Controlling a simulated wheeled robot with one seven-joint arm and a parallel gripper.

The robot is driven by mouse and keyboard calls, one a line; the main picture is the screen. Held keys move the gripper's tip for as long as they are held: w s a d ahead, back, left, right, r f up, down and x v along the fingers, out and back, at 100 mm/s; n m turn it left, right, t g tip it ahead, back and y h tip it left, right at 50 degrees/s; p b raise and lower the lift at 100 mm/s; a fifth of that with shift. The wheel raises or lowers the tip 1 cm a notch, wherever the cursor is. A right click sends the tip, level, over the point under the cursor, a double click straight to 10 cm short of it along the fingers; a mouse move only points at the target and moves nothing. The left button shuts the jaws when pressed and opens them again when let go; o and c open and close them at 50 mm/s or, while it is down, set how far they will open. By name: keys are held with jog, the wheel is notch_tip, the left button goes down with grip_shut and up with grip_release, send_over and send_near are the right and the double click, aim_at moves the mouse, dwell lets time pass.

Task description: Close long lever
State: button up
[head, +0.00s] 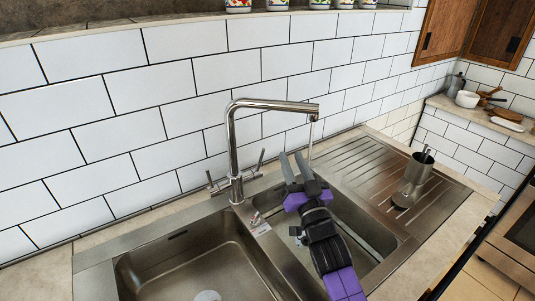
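A chrome tap (233,150) with a tall angular spout stands behind the sink. A lever on its right side (261,160) points up and looks tilted slightly right; a second lever (211,181) is on its left side. I cannot tell for sure which is the longer. A thin stream, which looks like water, drops from the spout's end (311,135). My gripper (292,155) is over the right basin, to the right of the right lever and apart from it. Its two grey fingers point up and are spread, with nothing between them.
The steel sink has a left basin (190,262) and a narrower right basin (345,222), which my arm partly covers. A metal cup (417,170) stands on the ribbed drainboard (365,165) at right. A white tiled wall (190,135) rises close behind the tap.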

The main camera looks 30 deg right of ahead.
aim_at(263, 153)
jog(key=w+a+f+g+y, duration=0.1)
jog(key=w, duration=0.1)
jog(key=w+f+n+g+y, duration=0.1)
jog(key=w, duration=0.1)
jog(key=w+a+f+n+g+y+p, duration=0.1)
jog(key=w, duration=0.2)
jog(key=shift+a, duration=0.3)
jog(key=shift+n, duration=0.3)
jog(key=shift+w+d+p, duration=0.2)
jog(key=shift+w+p, duration=0.05)
jog(key=shift+w, duration=1)
jog(key=shift+w+d+p, duration=0.2)
jog(key=shift+w+d, duration=0.05)
jog(key=shift+w, duration=1.05)
jog(key=shift+w+d+p, duration=0.2)
jog(key=shift+w+p, duration=0.05)
jog(key=shift+w, duration=1)
grip_shut()
